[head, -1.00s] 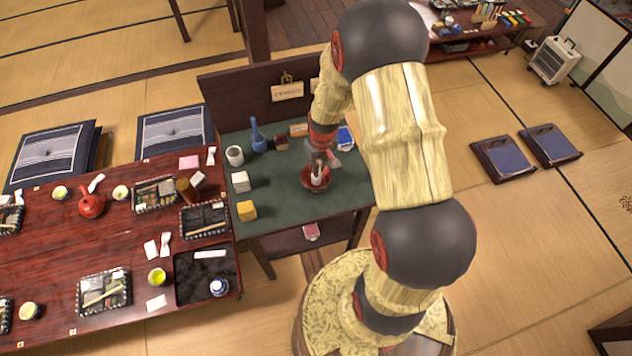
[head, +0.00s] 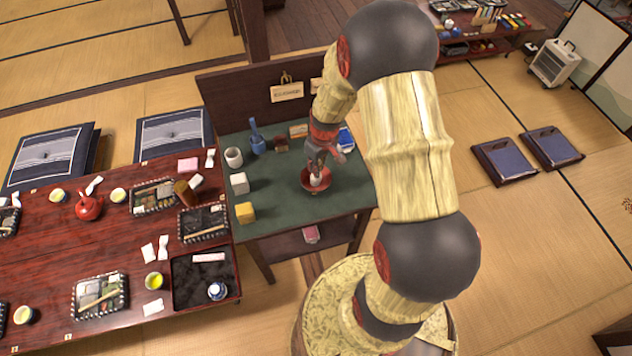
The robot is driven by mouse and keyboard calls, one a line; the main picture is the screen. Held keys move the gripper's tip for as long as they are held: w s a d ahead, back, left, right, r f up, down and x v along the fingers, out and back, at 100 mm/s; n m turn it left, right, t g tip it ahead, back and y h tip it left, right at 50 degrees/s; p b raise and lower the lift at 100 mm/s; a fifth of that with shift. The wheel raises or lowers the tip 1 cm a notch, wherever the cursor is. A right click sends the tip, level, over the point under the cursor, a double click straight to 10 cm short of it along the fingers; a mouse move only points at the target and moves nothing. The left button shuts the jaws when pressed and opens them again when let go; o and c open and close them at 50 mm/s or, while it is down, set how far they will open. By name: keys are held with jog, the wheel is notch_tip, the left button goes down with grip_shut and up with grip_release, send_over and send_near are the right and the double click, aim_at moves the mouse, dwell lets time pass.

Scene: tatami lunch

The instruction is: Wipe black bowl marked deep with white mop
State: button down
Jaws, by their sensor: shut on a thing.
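My gripper (head: 318,160) is small in the head view, above the green-topped side table (head: 285,208). It points down and is shut on a slim thing with a whitish end, which looks like the white mop (head: 316,180). The whitish end is inside a small bowl (head: 304,183) on the table. The bowl's inside looks red; its outer colour and any mark cannot be made out. Whether the mop touches the bowl's inner surface cannot be told. My gripper and the mop cover part of the bowl.
A white cup (head: 234,157), a blue container (head: 257,144), a white block (head: 239,183) and a yellow block (head: 245,212) stand left of the bowl. A blue-and-white item (head: 346,138) lies behind, right. A raised back panel edges the table. The dark-red lunch table (head: 130,238) adjoins its left side.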

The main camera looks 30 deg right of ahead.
jog(key=m+p, duration=0.2)
jog(key=m, duration=0.2)
jog(key=shift+a+r, duration=0.1)
jog(key=shift+m+h, duration=0.4)
jog(key=shift+m, duration=0.8)
jog(key=m+b, duration=0.2)
jog(key=m, duration=0.1)
jog(key=shift+f, duration=0.25)
jog(key=shift+r+m+g+b, duration=0.15)
jog(key=shift+m+b, duration=0.15)
jog(key=shift+m, duration=0.4)
jog(key=shift+m+g+b, duration=0.15)
jog(key=shift+m+b, duration=0.15)
jog(key=shift+m, duration=0.4)
jog(key=shift+r, duration=0.1)
